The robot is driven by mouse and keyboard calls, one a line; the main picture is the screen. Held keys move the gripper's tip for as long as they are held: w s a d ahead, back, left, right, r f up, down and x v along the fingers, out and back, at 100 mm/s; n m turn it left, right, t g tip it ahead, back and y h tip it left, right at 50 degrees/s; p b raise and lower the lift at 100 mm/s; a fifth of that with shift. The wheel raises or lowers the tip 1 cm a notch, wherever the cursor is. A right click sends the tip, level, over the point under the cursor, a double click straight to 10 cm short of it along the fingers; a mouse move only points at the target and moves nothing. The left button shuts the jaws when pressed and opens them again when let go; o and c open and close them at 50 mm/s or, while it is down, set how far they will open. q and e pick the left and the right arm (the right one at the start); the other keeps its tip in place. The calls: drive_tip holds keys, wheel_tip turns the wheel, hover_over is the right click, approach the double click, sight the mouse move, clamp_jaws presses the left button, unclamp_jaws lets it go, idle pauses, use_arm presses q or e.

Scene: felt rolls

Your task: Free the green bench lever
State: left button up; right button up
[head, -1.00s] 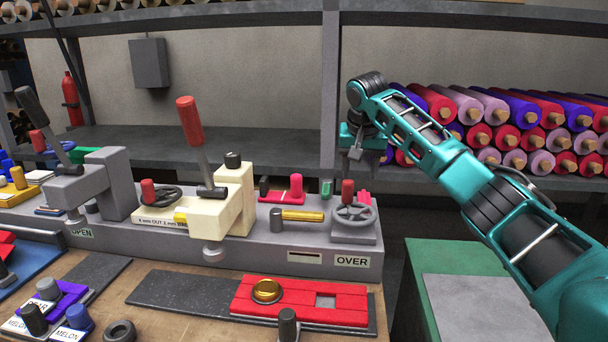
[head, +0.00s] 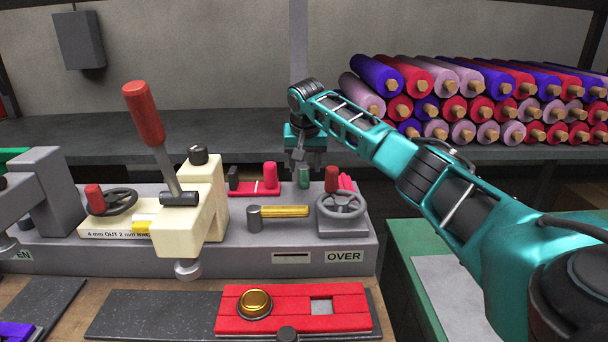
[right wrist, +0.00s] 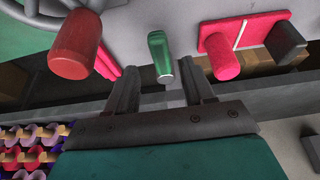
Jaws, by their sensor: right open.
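The green lever (head: 304,177) is a short upright handle at the back right of the grey bench (head: 240,262). It stands between a pink-red block with a knob (head: 269,177) and a handwheel (head: 340,205) with a red handle. My right gripper (head: 306,160) is just behind and above it, pointing down. In the right wrist view the green lever (right wrist: 160,55) shows in line with the gap between the open fingers (right wrist: 162,82), beyond their tips. Whether the fingers touch it I cannot tell; nothing is held. My left gripper is out of view.
The red handle (right wrist: 77,45) and the pink-red block (right wrist: 217,50) stand close on either side of the green lever. A hammer (head: 280,211) lies in front of it. A cream press (head: 205,200) stands to the left. Felt rolls (head: 470,100) are stacked behind my right arm.

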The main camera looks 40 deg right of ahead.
sight(305, 177)
drive_tip(key=shift+x, duration=2.45)
drive_tip(key=shift+c, duration=0.5)
clamp_jaws()
